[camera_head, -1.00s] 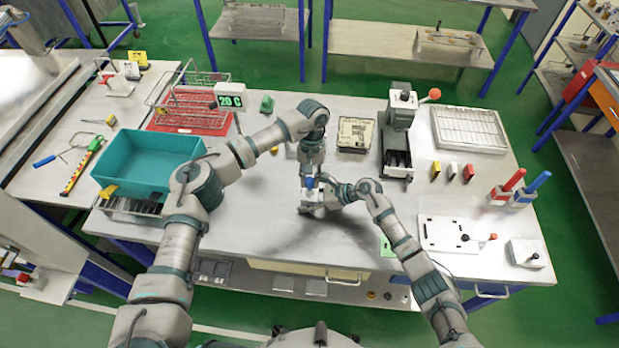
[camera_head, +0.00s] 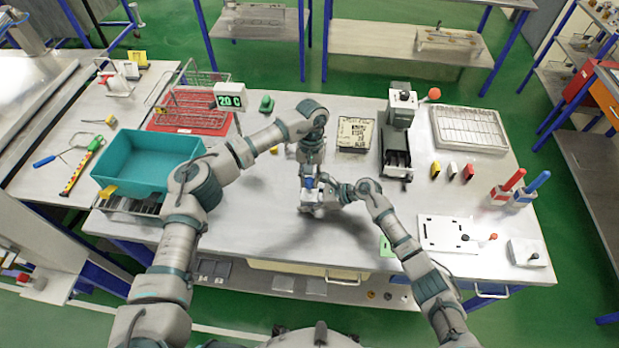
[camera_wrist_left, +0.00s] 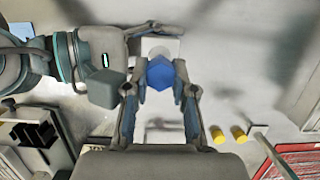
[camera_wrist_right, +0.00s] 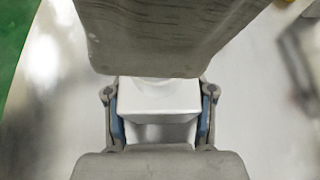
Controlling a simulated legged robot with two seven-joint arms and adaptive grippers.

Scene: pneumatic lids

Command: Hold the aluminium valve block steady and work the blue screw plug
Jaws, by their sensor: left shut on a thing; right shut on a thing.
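The aluminium valve block (camera_head: 312,199) stands on the bench in front of me, partly covered by my grippers. It also shows as a pale block in the right wrist view (camera_wrist_right: 158,98). My right gripper (camera_head: 334,192) is shut on the block from the right, one finger on each side. The blue screw plug (camera_wrist_left: 160,73) is at the top of the block, and its blue shows in the head view (camera_head: 309,183). My left gripper (camera_wrist_left: 160,84) comes down from above and is shut on the plug. The plug's lower part is hidden.
A teal bin (camera_head: 148,165) stands at the left of the bench. A display (camera_head: 230,100) reads 20 C beside a red-based rack (camera_head: 190,122). A lever press (camera_head: 397,140) stands at the back. The bench front around the block is clear.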

